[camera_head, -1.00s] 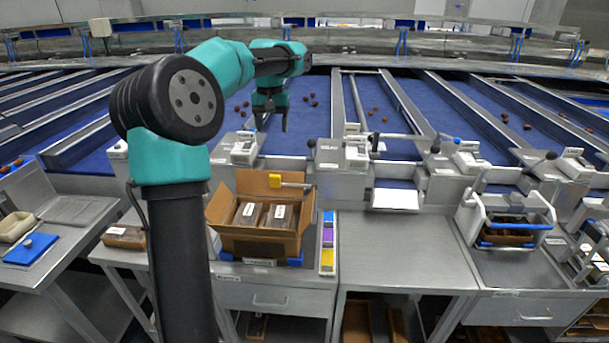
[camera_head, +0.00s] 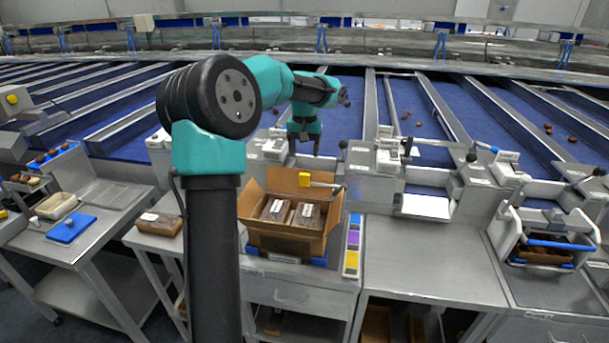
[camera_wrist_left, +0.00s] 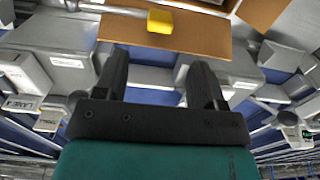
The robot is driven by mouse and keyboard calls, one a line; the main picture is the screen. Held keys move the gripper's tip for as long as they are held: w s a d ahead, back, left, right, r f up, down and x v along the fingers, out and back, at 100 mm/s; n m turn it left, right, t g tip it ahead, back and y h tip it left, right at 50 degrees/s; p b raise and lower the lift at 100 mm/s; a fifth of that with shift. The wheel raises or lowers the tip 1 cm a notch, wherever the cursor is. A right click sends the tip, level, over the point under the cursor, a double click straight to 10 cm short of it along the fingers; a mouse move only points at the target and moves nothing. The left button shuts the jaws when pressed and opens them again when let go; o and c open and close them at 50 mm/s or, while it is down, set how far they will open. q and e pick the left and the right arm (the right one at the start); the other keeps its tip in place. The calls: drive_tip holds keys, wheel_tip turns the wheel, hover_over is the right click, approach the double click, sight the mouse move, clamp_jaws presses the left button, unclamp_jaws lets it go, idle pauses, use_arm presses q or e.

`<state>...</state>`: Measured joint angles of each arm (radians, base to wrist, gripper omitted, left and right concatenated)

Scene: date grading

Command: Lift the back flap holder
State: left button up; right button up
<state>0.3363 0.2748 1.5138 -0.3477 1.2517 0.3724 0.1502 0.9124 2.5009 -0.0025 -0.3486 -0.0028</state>
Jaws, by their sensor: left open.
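The back flap holder is a thin metal bar with a yellow block (camera_head: 304,179) at its end, by the raised back flap of an open cardboard box (camera_head: 286,241). Two packs lie inside the box. My left gripper (camera_head: 304,151) is open and empty, above and behind the holder, apart from it. In the left wrist view, my left gripper (camera_wrist_left: 158,72) has its two fingers spread, with the brown flap (camera_wrist_left: 165,38) and the yellow block (camera_wrist_left: 160,21) beyond the tips. My right gripper is not in view.
A strip of blue, purple and yellow blocks (camera_head: 353,243) lies right of the box. Metal machine units (camera_head: 377,168) stand behind the bench. A bare steel bench top (camera_head: 430,250) is free to the right. A blue-handled frame (camera_head: 545,240) stands farther right.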

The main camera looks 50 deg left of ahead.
sight(304, 174)
use_arm(q)
wheel_tip(304, 174, down, 9)
drive_tip(key=shift+f, duration=0.15)
idle(0.4)
clamp_jaws()
idle(0.4)
